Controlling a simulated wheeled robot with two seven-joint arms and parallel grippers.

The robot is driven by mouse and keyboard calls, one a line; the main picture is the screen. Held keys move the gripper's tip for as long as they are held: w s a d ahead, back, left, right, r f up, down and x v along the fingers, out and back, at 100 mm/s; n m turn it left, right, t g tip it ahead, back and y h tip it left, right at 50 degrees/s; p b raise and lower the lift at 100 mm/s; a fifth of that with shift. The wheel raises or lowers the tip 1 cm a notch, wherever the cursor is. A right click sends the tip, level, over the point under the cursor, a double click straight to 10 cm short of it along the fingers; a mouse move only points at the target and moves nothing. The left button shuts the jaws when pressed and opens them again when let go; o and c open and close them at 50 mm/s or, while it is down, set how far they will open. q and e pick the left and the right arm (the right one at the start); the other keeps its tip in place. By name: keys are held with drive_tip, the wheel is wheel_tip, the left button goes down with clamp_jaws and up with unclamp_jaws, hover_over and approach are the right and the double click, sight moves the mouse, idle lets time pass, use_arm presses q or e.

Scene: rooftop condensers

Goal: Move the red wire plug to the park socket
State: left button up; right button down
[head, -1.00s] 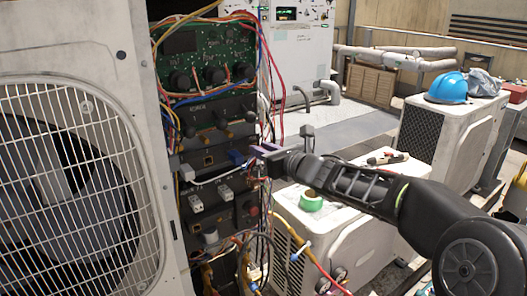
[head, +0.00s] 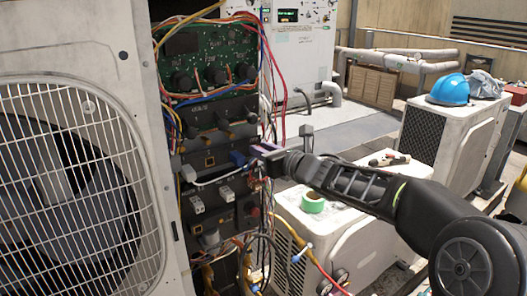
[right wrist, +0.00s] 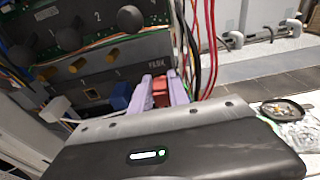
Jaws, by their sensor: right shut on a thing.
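My right gripper (head: 262,150) is at the right edge of the open control panel. In the right wrist view its two lilac fingers (right wrist: 161,92) are shut on the red plug (right wrist: 160,91), one on each side. The "PARK" label (right wrist: 155,73) is on the grey panel strip just above the fingers. The park socket is hidden behind the plug and fingers, and I cannot tell whether the plug is seated in it. A blue plug (right wrist: 121,96) is just left of the fingers and also shows in the head view (head: 238,158). My left gripper is not in view.
Red and dark wires (right wrist: 195,50) hang close to the right of the fingers. White plugs (head: 197,204) and an empty square socket (head: 210,161) are on the panel. A fan grille (head: 75,190) stands left. Green tape (head: 313,203) lies on a white unit below my arm.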

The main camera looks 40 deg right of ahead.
drive_tip(key=shift+w, duration=0.45)
idle(0.3)
drive_tip(key=c, duration=1.2)
unclamp_jaws()
drive_tip(key=shift+s, duration=0.1)
drive_tip(key=s, duration=0.5)
drive_tip(key=s+r, duration=0.1)
drive_tip(key=s, duration=0.1)
drive_tip(key=shift+s+a+r, duration=0.1)
drive_tip(key=shift+s, duration=0.15)
